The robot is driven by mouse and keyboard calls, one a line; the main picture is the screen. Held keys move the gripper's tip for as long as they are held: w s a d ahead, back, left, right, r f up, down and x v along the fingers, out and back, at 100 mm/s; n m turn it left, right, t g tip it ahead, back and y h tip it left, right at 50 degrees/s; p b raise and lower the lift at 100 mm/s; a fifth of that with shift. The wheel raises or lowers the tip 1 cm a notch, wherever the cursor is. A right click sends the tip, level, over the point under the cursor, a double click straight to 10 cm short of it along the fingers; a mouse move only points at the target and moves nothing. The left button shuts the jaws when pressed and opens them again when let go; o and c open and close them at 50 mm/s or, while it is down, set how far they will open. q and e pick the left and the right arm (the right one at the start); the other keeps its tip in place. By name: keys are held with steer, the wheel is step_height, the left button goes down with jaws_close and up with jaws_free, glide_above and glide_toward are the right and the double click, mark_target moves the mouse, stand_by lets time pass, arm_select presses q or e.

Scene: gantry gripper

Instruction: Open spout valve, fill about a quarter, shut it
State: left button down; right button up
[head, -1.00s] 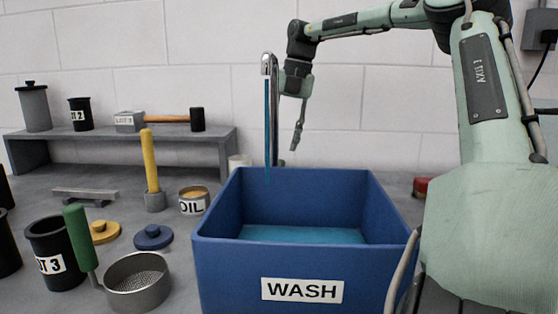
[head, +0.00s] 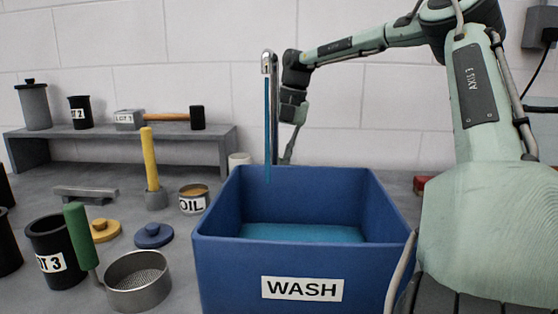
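A chrome spout (head: 267,64) stands behind the blue WASH bin (head: 300,263). A thin blue stream (head: 267,125) runs from the spout down into the bin. Blue water (head: 300,233) covers the bin's floor, below the rim. My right gripper (head: 287,158) points down beside the spout's post, behind the bin's back rim. Its fingers are small and partly hidden, so I cannot tell whether they are open or touching anything. The valve handle cannot be made out; it may be behind the gripper. My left gripper is not in view.
At left are a grey shelf (head: 120,134) with pots and a mallet (head: 180,118), an OIL tin (head: 193,199), a yellow-handled tool (head: 150,165), a LOT 3 pot (head: 55,240) and a sieve (head: 138,282). A red object (head: 420,186) lies right of the bin.

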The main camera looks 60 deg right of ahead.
jaws_close()
steer(key=shift+n, duration=0.4)
steer(key=o, duration=0.7)
jaws_free()
steer(key=r, duration=0.4)
steer(key=s+d+r, duration=0.1)
steer(key=r, duration=0.3)
steer(key=s+r, duration=0.1)
steer(key=r, duration=0.2)
steer(key=shift+d+r, duration=0.15)
steer(key=shift+r, duration=0.25)
